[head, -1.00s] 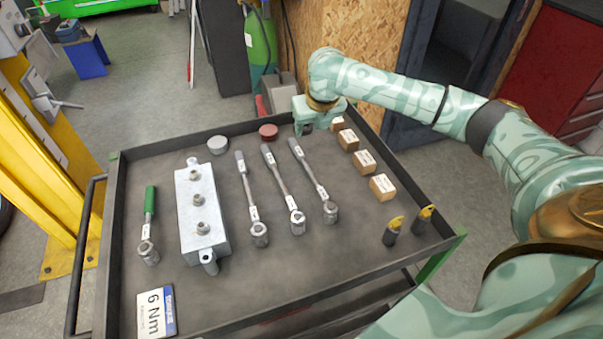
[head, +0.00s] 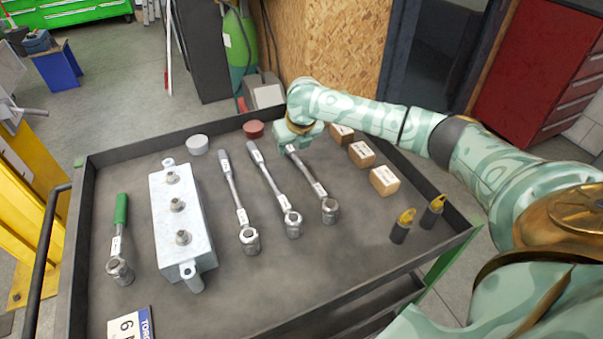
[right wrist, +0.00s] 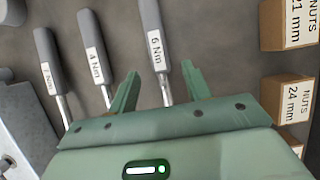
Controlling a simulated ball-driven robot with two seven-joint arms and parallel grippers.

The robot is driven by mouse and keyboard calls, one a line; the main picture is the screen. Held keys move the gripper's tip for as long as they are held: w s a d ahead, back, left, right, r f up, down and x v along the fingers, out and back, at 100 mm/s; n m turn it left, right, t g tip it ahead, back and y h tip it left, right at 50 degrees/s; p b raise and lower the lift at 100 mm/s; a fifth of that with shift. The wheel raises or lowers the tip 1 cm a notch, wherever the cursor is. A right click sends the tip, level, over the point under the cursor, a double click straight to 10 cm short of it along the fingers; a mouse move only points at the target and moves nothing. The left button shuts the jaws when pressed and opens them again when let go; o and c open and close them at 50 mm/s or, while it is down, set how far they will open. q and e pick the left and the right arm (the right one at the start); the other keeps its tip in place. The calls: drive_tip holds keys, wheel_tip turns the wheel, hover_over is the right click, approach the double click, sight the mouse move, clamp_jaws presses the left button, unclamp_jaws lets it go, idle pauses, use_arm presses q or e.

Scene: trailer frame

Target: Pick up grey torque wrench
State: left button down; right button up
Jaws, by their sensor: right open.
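Three grey-handled torque wrenches lie side by side on the cart tray: a left one (head: 232,190), a middle one (head: 269,178) and a right one (head: 313,180). In the right wrist view their labels show: the middle wrench (right wrist: 95,55) reads 4 Nm, the right wrench (right wrist: 156,48) reads 6 Nm, and the left wrench's label (right wrist: 47,75) is hard to read. My right gripper (head: 294,140) is over the right wrench's handle end and hides part of it. In the wrist view the open gripper (right wrist: 160,84) has its fingers on either side of the 6 Nm wrench, apart from it.
A green-handled wrench (head: 121,220) and a metal block with studs (head: 182,230) lie to the left. Wooden nut boxes (head: 384,180) and two black-and-yellow pieces (head: 402,228) stand to the right. A 6 Nm card (head: 128,325) is at the front. The tray has raised rims (head: 455,228).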

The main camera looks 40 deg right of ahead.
sight(292, 151)
drive_tip(key=b+x, duration=0.1)
drive_tip(key=x, duration=0.2)
drive_tip(key=shift+w+f, duration=0.1)
drive_tip(key=shift+f, duration=0.2)
drive_tip(key=shift+r, duration=0.2)
clamp_jaws()
use_arm(q)
drive_tip(key=shift+s+f, duration=0.2)
drive_tip(key=shift+f, duration=0.25)
drive_tip(key=shift+s+f, duration=0.2)
drive_tip(key=shift+f, duration=0.25)
use_arm(e)
drive_tip(key=shift+r, duration=0.1)
